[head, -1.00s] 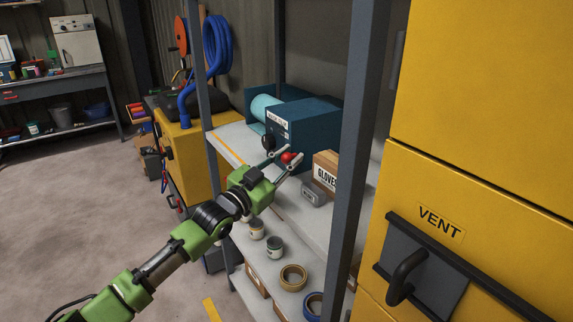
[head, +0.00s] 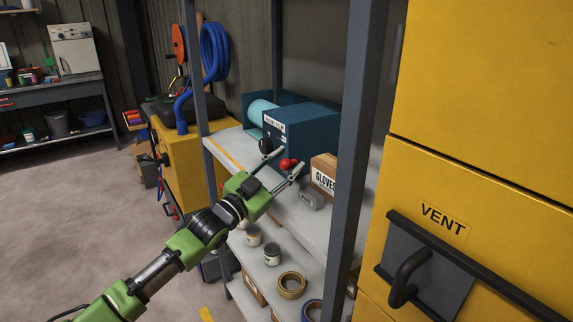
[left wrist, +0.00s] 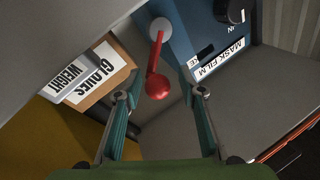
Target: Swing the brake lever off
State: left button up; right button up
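The brake lever is a red arm with a red ball knob (left wrist: 158,87), mounted on a pale round pivot on the blue mask film dispenser (left wrist: 200,32). In the head view the red knob (head: 285,164) shows at the front of the blue dispenser (head: 310,128), which stands on the shelf. My left gripper (head: 283,163) reaches in from the left. In the left wrist view its two fingers (left wrist: 158,90) are spread wide, with the knob between them and clear gaps on both sides. My right gripper is in no view.
A gloves box (head: 324,175) and a grey weight (head: 312,199) stand close on the right. A black knob (head: 265,146) is on the dispenser's left. Grey rack posts (head: 358,130) frame the shelf. A yellow cabinet (head: 480,110) with a vent handle fills the right.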

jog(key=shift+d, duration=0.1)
pick_arm(q)
jog(key=shift+s+f, duration=0.1)
jog(key=v, duration=1.1)
jog(key=shift+s+a, duration=0.3)
